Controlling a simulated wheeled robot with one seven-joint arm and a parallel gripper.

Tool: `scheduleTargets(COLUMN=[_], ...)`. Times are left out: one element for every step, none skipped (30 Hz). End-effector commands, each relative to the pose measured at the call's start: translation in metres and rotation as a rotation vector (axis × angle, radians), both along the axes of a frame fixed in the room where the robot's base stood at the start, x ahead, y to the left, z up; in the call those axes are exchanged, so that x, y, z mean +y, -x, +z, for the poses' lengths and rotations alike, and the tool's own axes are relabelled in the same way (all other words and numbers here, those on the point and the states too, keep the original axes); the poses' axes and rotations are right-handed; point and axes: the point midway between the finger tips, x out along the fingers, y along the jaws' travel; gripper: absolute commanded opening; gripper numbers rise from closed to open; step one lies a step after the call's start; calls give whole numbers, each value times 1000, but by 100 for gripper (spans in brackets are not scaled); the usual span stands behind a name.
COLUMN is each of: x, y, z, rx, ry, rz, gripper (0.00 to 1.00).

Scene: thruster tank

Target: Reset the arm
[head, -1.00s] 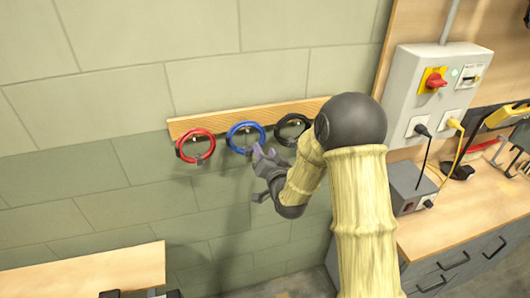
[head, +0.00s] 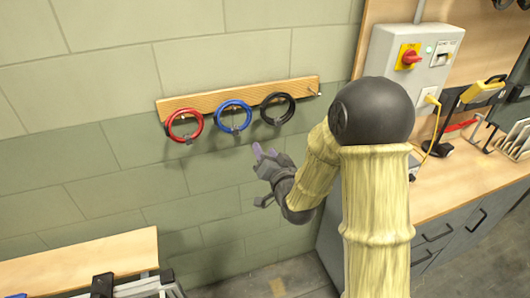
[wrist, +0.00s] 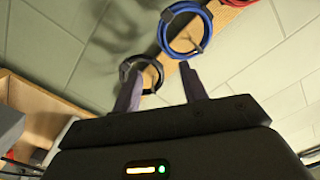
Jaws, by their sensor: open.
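My gripper (head: 265,157) is open and empty, in front of the tiled wall just below the cable rack. In the wrist view its two purple fingers (wrist: 161,85) stand apart with nothing between them. My arm in its pale ribbed cover reaches out bent from the right in the head view. The wooden rack (head: 240,97) holds a red cable coil (head: 170,127), a blue coil (head: 221,117) and a black coil (head: 265,109). The wrist view also shows the black coil (wrist: 155,65) near one fingertip and the blue coil (wrist: 163,35) beyond the other.
A grey switch box (head: 385,50) with a red switch hangs at right, above a wooden workbench (head: 440,185) with grey drawers. A wooden tabletop (head: 80,262) is at lower left. The wall below the rack and the floor there look clear.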

Motion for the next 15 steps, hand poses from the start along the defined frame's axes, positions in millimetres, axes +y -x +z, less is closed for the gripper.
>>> scheduleTargets(x=[0, 0, 0, 0, 0, -1, -2, -3, -5, -7, -9, -12, -16, -20, -25], y=[0, 0, 0, 0, 0, 0, 0, 1, 2, 3, 4, 7, 9, 12, 16], z=[0, 0, 0, 0, 0, -1, -1, -2, -4, -6, -8, -11, -14, -17, -22], rx=[0, 0, 0, 1, 2, 6, 12, 20, 38, 56, 75, 106, 135, 163, 207], ry=[0, 0, 0, 0, 2, 7, 13, 24, 41, 58, 79, 111, 139, 167, 207], rz=[0, 0, 0, -1, -1, -1, -3, -5, -7, -10, -13, -17, -20, -24, -28], gripper=[43, 43, 43, 43, 43, 43, 43, 43, 43, 43, 43, 43, 43, 43, 43])
